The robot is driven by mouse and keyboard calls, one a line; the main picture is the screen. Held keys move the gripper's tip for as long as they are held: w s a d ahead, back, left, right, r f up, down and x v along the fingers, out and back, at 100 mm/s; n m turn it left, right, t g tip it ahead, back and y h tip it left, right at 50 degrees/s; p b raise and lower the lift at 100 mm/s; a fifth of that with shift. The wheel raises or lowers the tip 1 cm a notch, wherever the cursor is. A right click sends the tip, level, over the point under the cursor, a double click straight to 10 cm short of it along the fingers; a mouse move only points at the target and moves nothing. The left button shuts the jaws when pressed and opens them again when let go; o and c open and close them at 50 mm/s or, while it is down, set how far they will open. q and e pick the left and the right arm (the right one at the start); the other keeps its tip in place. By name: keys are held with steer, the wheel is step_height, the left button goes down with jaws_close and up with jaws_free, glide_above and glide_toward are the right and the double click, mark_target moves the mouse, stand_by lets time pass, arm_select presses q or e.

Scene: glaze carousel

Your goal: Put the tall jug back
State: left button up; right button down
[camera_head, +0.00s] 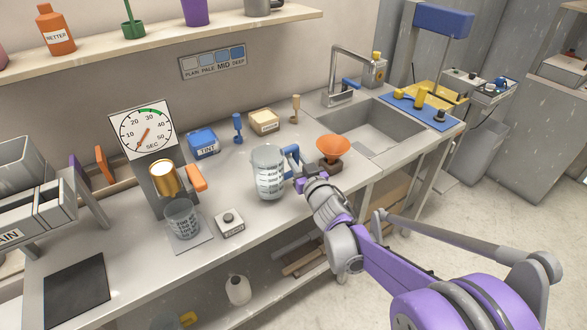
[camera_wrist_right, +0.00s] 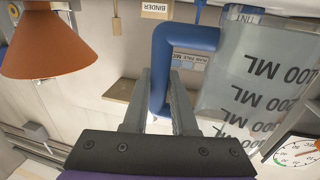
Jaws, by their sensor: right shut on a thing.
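The tall jug (camera_head: 268,174) is clear with dark measure marks and a blue handle (camera_head: 291,160). It is upright over the middle of the bench; I cannot tell whether its base touches the top. My right gripper (camera_head: 301,181) is shut on the handle from the right side. In the right wrist view the blue handle (camera_wrist_right: 158,90) passes between the fingers (camera_wrist_right: 160,80), with the jug (camera_wrist_right: 258,75) at the right, its "ML" lettering inverted. My left gripper is not in view.
An orange funnel (camera_head: 333,148) stands close right of my gripper. A smaller clear jug (camera_head: 183,220) sits below a brass cup (camera_head: 164,178) by the dial (camera_head: 143,130). A small button box (camera_head: 229,222) is left of the tall jug. A dark mat (camera_head: 75,290) lies bare at front left.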

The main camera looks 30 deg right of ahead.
steer(key=shift+f+b, duration=0.4)
steer(key=shift+f, duration=1.2)
steer(key=shift+f, duration=0.15)
steer(key=c, duration=0.7)
jaws_free()
